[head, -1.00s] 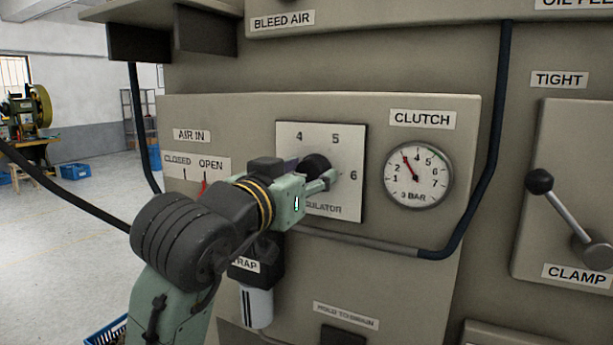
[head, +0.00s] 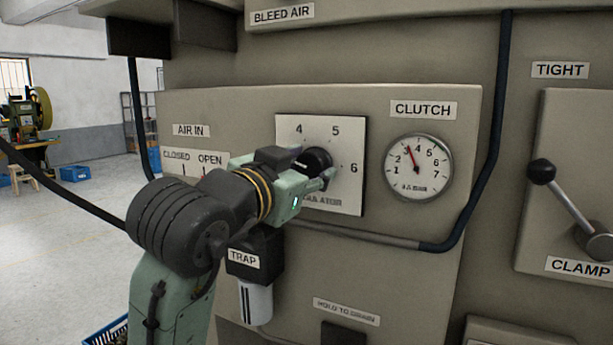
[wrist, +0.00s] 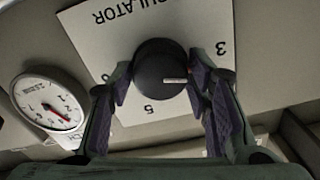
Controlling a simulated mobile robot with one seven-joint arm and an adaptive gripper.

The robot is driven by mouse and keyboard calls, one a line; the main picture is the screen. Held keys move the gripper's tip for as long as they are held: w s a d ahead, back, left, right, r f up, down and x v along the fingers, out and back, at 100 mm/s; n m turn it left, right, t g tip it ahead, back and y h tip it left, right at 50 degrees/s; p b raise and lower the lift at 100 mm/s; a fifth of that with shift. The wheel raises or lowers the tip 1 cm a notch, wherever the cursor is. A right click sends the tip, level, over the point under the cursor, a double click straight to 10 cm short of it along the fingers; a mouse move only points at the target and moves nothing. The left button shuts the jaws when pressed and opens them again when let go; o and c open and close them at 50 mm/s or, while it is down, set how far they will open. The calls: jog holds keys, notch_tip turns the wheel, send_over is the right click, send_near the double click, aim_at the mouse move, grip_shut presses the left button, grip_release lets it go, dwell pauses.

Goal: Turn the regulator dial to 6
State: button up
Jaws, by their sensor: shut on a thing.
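The regulator dial is a round black knob (head: 317,160) on a white plate (head: 345,200) with numbers 4, 5 and 6 showing. In the wrist view the knob (wrist: 158,65) sits between the two fingers of my gripper (wrist: 160,82), which is shut on it. The knob's white mark points right and slightly down, between the 3 and the 5, near where a finger hides the plate. In the head view my gripper (head: 312,168) reaches the knob from the left and covers the plate's left side.
The CLUTCH gauge (head: 418,167) right of the plate has its needle between 3 and 4. A pipe (head: 360,236) runs below. The black TRAP unit (head: 255,262) hangs beneath my wrist. The CLAMP lever (head: 570,200) is at far right.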

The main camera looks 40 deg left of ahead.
jog(key=m+b, duration=0.2)
jog(key=m, duration=0.2)
jog(key=shift+f+m, duration=0.1)
jog(key=shift+m, duration=0.2)
jog(key=m+b, duration=0.1)
jog(key=m, duration=0.2)
jog(key=shift+m+b, duration=0.3)
jog(key=shift+m, duration=0.1)
jog(key=m+b, duration=0.1)
jog(key=m, duration=0.3)
jog(key=m+b, duration=0.1)
jog(key=m, duration=0.4)
jog(key=m+b, duration=0.1)
jog(key=m, duration=0.2)
jog(key=shift+m, duration=0.3)
jog(key=m, duration=0.3)
jog(key=shift+m+b, duration=0.3)
jog(key=shift+m, duration=0.1)
jog(key=m, duration=0.4)
jog(key=shift+m, duration=2.1)
